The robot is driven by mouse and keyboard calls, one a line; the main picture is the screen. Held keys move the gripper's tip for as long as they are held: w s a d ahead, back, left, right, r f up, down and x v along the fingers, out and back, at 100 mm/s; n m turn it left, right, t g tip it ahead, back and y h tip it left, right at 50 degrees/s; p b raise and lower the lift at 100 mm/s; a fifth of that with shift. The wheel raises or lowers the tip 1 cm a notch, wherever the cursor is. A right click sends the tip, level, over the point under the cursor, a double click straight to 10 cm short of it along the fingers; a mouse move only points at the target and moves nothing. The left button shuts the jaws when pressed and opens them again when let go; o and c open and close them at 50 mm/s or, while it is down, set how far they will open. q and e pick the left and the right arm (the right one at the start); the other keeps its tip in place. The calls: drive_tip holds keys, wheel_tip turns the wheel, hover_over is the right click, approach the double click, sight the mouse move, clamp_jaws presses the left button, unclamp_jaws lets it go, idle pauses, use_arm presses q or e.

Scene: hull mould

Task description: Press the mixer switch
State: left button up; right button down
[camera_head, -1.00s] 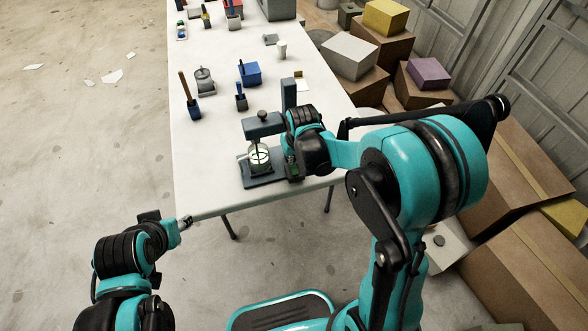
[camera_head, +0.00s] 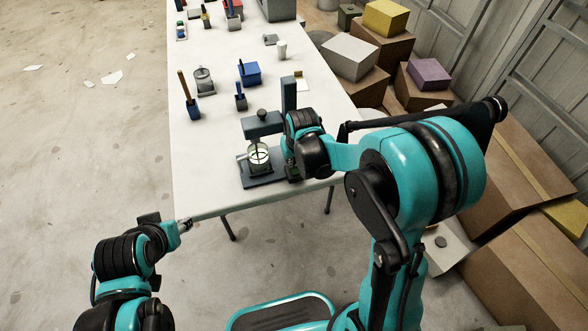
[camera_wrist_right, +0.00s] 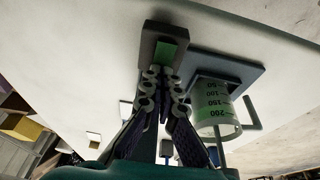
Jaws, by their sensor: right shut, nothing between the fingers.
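The mixer is a dark grey stand with an upright column (camera_head: 289,93), a horizontal arm (camera_head: 262,125) and a flat base plate (camera_head: 257,182) near the table's front edge. A clear beaker (camera_head: 258,157) stands on the plate; its green scale shows in the right wrist view (camera_wrist_right: 214,112). The green switch (camera_wrist_right: 167,53) sits in a grey block in the right wrist view. My right gripper (camera_wrist_right: 163,72) is shut and empty, its tips right at the switch; whether they touch cannot be told. It points down beside the beaker in the head view (camera_head: 291,170). My left gripper (camera_head: 186,225) is off the table's front left corner.
On the white table (camera_head: 215,150) behind the mixer stand a blue holder with a wooden handle (camera_head: 192,107), a grey jar (camera_head: 204,82), a small blue holder (camera_head: 241,100), a blue bin (camera_head: 250,73) and a white cup (camera_head: 282,50). Cardboard boxes (camera_head: 515,180) crowd the right side.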

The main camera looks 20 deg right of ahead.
drive_tip(key=shift+f, duration=0.25)
drive_tip(key=s+p+v, duration=0.2)
drive_tip(key=p+v, duration=0.5)
drive_tip(key=v, duration=0.3)
drive_tip(key=shift+f, duration=0.3)
idle(0.4)
idle(0.4)
drive_tip(key=s+d+r+t, duration=0.2)
drive_tip(key=s+r+t, duration=0.1)
drive_tip(key=s+r, duration=0.8)
drive_tip(key=s, duration=0.3)
drive_tip(key=shift+s+t, duration=0.2)
drive_tip(key=shift+t, duration=0.2)
